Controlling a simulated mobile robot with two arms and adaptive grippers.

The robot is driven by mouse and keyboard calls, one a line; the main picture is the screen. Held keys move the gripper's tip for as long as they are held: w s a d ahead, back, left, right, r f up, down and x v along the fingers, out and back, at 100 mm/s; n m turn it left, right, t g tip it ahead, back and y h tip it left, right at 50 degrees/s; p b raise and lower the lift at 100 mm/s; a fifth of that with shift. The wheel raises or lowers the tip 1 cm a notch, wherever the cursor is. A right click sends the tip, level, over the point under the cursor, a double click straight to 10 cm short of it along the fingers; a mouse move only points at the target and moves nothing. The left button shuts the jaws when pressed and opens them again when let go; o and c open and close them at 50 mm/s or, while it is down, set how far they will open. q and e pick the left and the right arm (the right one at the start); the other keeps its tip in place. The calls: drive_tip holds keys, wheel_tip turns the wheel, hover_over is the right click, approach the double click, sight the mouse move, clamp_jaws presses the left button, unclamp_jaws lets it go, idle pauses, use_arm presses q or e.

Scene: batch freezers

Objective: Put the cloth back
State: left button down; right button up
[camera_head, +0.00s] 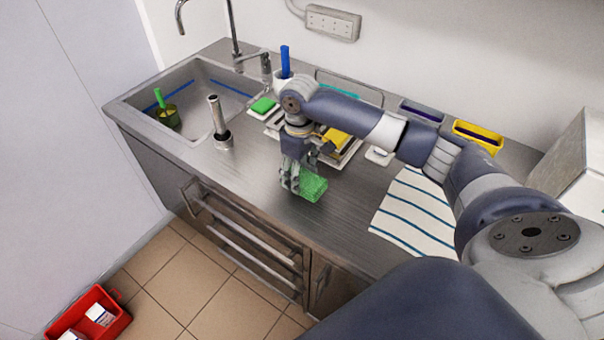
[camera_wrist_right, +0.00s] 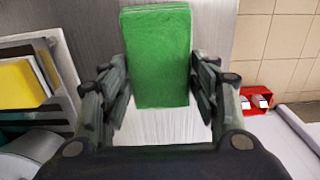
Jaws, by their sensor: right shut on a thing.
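My right gripper (camera_head: 296,180) is shut on a green folded cloth (camera_head: 313,187), just over the steel counter in the head view. In the right wrist view the green cloth (camera_wrist_right: 156,55) stands as a flat block between the two fingers (camera_wrist_right: 160,85), one at each side. Its far end extends past the fingertips. I cannot tell whether it touches the counter. Behind the gripper, a yellow cloth (camera_head: 336,136) lies in a pale holder (camera_head: 349,153), partly hidden by my arm. Another green cloth (camera_head: 263,105) lies on the left part of the holders. My left gripper is out of view.
A striped towel (camera_head: 414,212) lies on the counter at right. A sink (camera_head: 187,93) with a green-handled brush (camera_head: 160,98) is at left. A metal stick blender (camera_head: 219,124) stands upright near it. Yellow (camera_head: 478,135) and purple bins stand at the back. A red crate (camera_head: 92,320) is on the floor.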

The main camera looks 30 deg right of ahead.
sight(302, 171)
drive_tip(key=shift+w+d, duration=0.35)
drive_tip(key=shift+d, duration=0.05)
drive_tip(key=shift+w+d+f+p, duration=0.15)
drive_tip(key=shift+w+d+p, duration=0.05)
drive_tip(key=shift+d+p, duration=0.1)
wheel_tip(302, 171, down, 3)
drive_tip(key=shift+r+p, duration=0.2)
drive_tip(key=shift+p, duration=0.35)
drive_tip(key=shift+f, duration=0.45)
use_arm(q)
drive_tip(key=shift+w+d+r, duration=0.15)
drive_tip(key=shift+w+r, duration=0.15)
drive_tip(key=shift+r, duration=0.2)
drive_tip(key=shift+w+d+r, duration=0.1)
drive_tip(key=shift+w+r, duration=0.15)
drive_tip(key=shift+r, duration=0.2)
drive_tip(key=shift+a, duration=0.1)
use_arm(e)
drive_tip(key=shift+a+f, duration=0.1)
drive_tip(key=o, duration=0.9)
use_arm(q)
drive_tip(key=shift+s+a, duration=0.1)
use_arm(e)
drive_tip(key=shift+o, duration=0.2)
